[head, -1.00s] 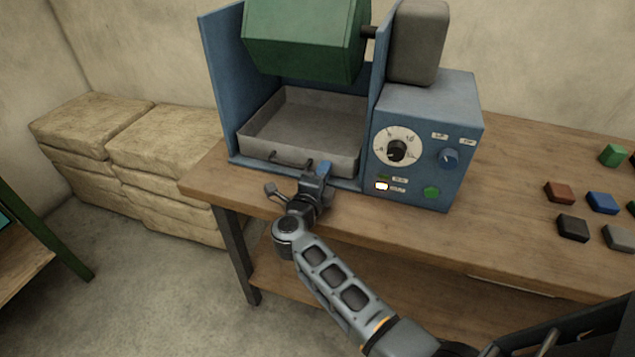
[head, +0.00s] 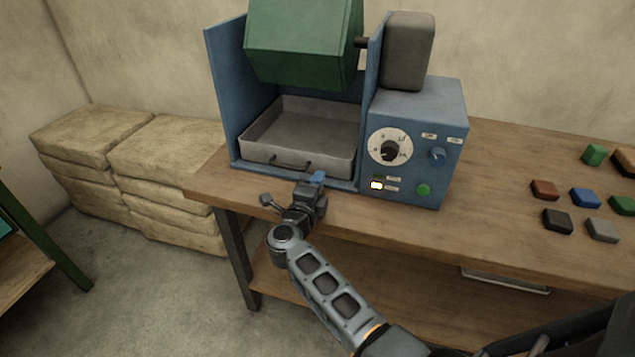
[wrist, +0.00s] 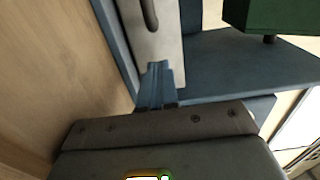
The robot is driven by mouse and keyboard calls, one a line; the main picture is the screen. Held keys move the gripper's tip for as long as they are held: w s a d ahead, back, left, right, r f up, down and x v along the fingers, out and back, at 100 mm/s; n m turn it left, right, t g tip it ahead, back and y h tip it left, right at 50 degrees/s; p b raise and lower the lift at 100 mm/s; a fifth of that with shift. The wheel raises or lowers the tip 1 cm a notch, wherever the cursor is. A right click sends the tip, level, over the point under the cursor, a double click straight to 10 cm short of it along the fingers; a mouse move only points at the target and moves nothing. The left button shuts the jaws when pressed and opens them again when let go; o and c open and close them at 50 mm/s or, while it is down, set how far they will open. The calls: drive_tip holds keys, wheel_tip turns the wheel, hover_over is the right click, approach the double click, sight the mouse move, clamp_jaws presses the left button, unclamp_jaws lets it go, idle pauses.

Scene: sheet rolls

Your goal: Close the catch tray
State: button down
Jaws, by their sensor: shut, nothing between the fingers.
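The catch tray (head: 303,133) is a grey open-topped box under the green drum (head: 303,42), inside the blue machine housing (head: 228,90). Its front wall, with a dark bar handle (head: 290,164), stands about level with the housing's front edge. In the wrist view the tray's front wall (wrist: 160,45) and part of the handle (wrist: 150,14) show at top centre. My gripper (head: 318,178) is just in front of the tray, right of the handle. Its blue fingers (wrist: 157,86) are together and empty, pointing at the front wall. I cannot tell whether they touch it.
The control box (head: 418,145) with a dial and green button stands right of the tray. Several small coloured blocks (head: 585,197) lie on the right of the wooden bench (head: 500,200). Stacked sacks (head: 165,170) stand at the left. The bench front before the machine is narrow.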

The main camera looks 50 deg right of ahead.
drive_tip(key=shift+v, duration=0.8)
drive_tip(key=shift+a+f, duration=0.1)
drive_tip(key=shift+a, duration=0.15)
drive_tip(key=v, duration=0.8)
drive_tip(key=shift+b, duration=0.3)
drive_tip(key=shift+s+a, duration=0.1)
drive_tip(key=shift+a, duration=0.05)
drive_tip(key=s+a+r+n+t+y, duration=0.1)
drive_tip(key=s+r+n+t, duration=0.4)
drive_tip(key=s+n+t, duration=0.45)
drive_tip(key=s+a+r+n+y, duration=0.3)
drive_tip(key=s+a+n+y, duration=0.5)
drive_tip(key=s+n, duration=0.3)
drive_tip(key=s+a+r+n+y, duration=0.3)
drive_tip(key=s+a+n+y, duration=0.5)
drive_tip(key=s, duration=0.6)
drive_tip(key=a+n+g, duration=0.1)
drive_tip(key=a+n, duration=0.1)
drive_tip(key=n, duration=0.1)
drive_tip(key=shift+s, duration=0.15)
drive_tip(key=shift+n, duration=0.25)
